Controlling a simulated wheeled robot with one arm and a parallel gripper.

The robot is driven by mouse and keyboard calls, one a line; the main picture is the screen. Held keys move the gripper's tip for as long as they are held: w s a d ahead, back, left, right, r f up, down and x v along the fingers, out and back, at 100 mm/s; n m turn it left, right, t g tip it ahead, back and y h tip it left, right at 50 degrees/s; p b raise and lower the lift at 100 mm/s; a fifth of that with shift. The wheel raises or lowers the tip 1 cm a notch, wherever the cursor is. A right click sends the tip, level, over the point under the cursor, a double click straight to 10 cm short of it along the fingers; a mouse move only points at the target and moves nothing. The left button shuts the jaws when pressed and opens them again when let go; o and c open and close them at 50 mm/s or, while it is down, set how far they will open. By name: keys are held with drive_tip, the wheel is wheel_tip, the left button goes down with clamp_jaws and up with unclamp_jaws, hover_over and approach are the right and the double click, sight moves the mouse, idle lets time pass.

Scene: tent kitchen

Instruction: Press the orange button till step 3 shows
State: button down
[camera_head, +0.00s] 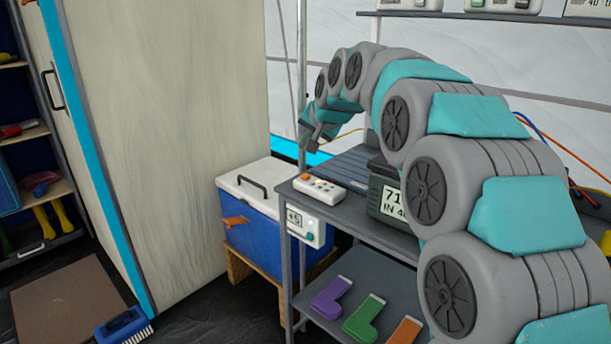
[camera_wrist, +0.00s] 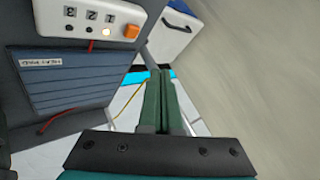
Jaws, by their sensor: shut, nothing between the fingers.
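A white control box (camera_head: 320,188) lies on the top of the grey cart. In the wrist view the same box (camera_wrist: 65,10) carries the labels 1, 2 and 3, each with a small lamp. The lamp by 1 (camera_wrist: 106,31) glows bright; the lamps by 2 and 3 look dark or reddish. The orange button (camera_wrist: 131,31) sits at the box's end beside the 1. My gripper (camera_wrist: 160,72) is shut and empty, its green fingers together, apart from the button. In the head view my gripper (camera_head: 308,140) hangs above and behind the box.
A dark case (camera_head: 395,200) with a number card stands to the right. A blue cooler (camera_head: 255,225) with a white lid stands left of the cart. A small +5 display (camera_head: 295,220) hangs on the cart's edge.

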idle(0.7)
wheel_tip(320, 180, up, 4)
drive_tip(key=n+h, duration=0.1)
drive_tip(key=n, duration=0.3)
drive_tip(key=n+h, duration=0.1)
drive_tip(key=n, duration=0.3)
drive_tip(key=n+t+h, duration=0.1)
drive_tip(key=n, duration=0.4)
drive_tip(key=shift+h+b, duration=0.35)
drive_tip(key=shift+h, duration=0.05)
drive_tip(key=shift+f, duration=0.2)
drive_tip(key=b, duration=0.6)
hover_over(306, 177)
wheel_tip(306, 177, down, 6)
drive_tip(key=shift+f, duration=0.15)
drive_tip(key=shift+f+b, duration=0.45)
drive_tip(key=shift+f, duration=0.7)
drive_tip(key=shift+d+f, duration=0.1)
drive_tip(key=shift+f, duration=0.05)
drive_tip(key=shift+f, duration=0.3)
